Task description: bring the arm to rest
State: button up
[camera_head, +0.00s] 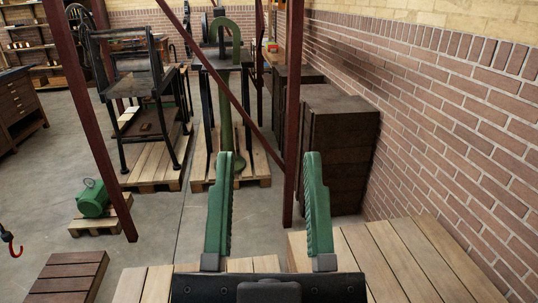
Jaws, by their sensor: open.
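My gripper (268,205) is in the lower middle of the head view. Its two green, ridged fingers point up and away, held apart on a dark base. The gap between them is empty, and only floor and the distant scene show through it. No fingertip visibly touches anything. The rest of my arm is out of view.
Light wooden planks (405,262) lie below right of my gripper. Dark red posts (293,110) and a diagonal brace stand ahead. Beyond are hand presses on pallets, dark cabinets (340,140) and a brick wall (450,120). A green motor (92,198) sits left; concrete floor (165,225) is bare nearby.

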notch_tip(320, 180, up, 36)
jog(key=p, duration=3.5)
jog(key=shift+a+r, duration=0.2)
jog(key=shift+r, duration=0.05)
